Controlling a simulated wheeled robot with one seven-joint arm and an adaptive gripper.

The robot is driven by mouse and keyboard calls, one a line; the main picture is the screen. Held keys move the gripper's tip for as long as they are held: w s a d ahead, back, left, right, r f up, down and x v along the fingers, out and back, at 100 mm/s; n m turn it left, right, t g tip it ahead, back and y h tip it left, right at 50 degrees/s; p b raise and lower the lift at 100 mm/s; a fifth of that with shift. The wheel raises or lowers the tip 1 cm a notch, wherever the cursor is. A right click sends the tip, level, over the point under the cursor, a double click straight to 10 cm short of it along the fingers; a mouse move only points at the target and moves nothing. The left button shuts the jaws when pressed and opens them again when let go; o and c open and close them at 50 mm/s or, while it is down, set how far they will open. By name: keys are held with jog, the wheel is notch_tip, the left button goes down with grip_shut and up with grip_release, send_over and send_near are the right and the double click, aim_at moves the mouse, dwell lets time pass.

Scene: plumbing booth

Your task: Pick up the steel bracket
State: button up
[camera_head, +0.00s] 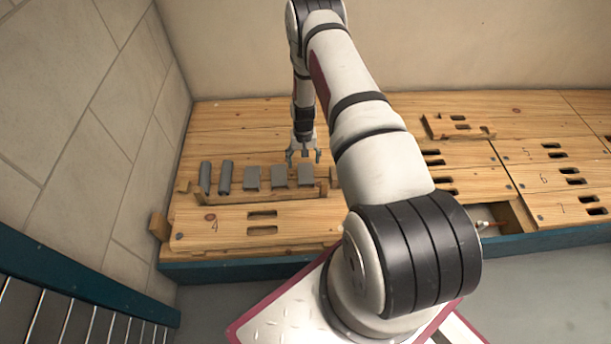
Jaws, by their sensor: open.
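Several grey metal pieces stand in a row on a low wooden rack (270,198) on the wooden bench. The two at the left, a narrow rounded piece (205,177) and a similar one beside it (225,177), look taller. The three to the right are squarer: one piece (251,178), a middle piece (278,177) and a right-hand piece (305,176). I cannot tell which one is the steel bracket. My gripper (304,158) is open and points down, just behind or above the right-hand square piece. Its fingers appear empty; whether they touch that piece is unclear.
A slotted wooden panel (225,229) marked 4 lies in front of the rack. Another wooden block with slots (458,126) lies to the right. An open compartment (503,222) is at the bench's front right. A tiled wall (80,110) borders the left.

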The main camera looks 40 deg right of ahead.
aim_at(305, 168)
jog(key=f+b, duration=0.1)
jog(key=f, duration=0.2)
jog(key=f+b, duration=0.1)
jog(key=f, duration=0.1)
jog(key=shift+s+d+f+b, duration=0.1)
jog(key=shift+s+d+b, duration=0.05)
jog(key=shift+d+b, duration=0.15)
jog(key=c, duration=1.3)
jog(key=shift+c, duration=0.2)
